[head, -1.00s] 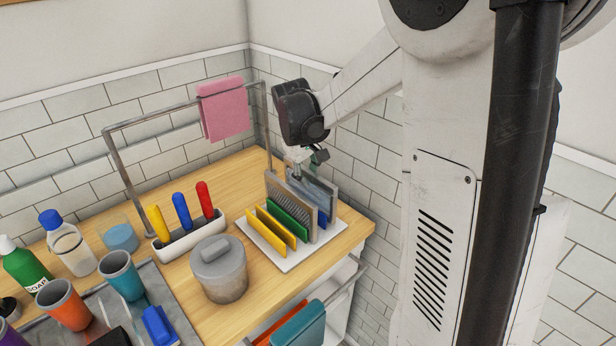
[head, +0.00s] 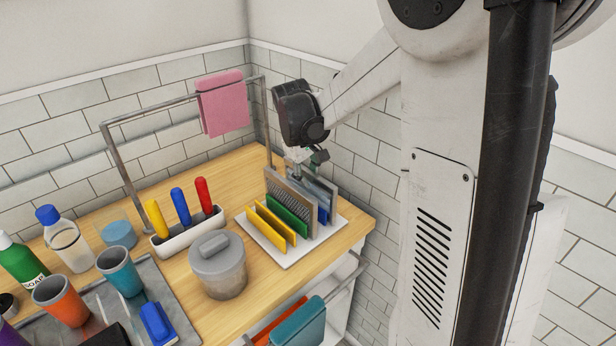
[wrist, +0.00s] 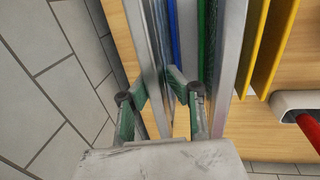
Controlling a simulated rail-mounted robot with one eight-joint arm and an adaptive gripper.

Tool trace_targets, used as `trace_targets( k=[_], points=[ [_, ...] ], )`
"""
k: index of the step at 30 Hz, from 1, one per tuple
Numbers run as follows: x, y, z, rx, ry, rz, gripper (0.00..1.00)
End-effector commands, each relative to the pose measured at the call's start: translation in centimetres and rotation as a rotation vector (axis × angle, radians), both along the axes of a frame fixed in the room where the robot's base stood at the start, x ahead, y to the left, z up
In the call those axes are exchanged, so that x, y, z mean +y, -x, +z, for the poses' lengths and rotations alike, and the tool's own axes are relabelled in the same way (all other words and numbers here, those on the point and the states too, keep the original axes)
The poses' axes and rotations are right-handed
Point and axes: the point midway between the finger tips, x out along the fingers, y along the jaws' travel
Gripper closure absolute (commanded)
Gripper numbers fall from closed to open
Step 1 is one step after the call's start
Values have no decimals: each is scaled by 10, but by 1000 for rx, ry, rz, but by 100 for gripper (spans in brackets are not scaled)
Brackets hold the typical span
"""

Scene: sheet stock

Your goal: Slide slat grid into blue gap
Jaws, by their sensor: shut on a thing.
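My gripper (wrist: 160,88) is shut on a grey framed panel, the slat grid (wrist: 147,35), at the wall side of a white rack (head: 270,262). The grid (head: 327,185) stands upright in the head view, behind another grey panel. A blue divider (wrist: 175,35) is close along its right side in the wrist view. Its lower edge is hidden, so I cannot tell how deep it sits. The other grey panel (wrist: 232,60) stands by the green divider (wrist: 207,45). Yellow dividers (head: 268,227) are at the front.
The tiled wall is close behind the rack. A lidded grey pot (head: 218,268) and a white holder (head: 187,236) with coloured handles stand to its left. A metal rail (head: 180,108) carries a pink cloth (head: 222,102). The wooden counter (head: 345,240) ends just right of the rack.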

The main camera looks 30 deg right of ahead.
Motion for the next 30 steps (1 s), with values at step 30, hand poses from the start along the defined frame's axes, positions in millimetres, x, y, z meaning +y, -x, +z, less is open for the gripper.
trace_targets(
  k=[30],
  points=[
    [0,0,-2,0,0,0,64]
  ],
)
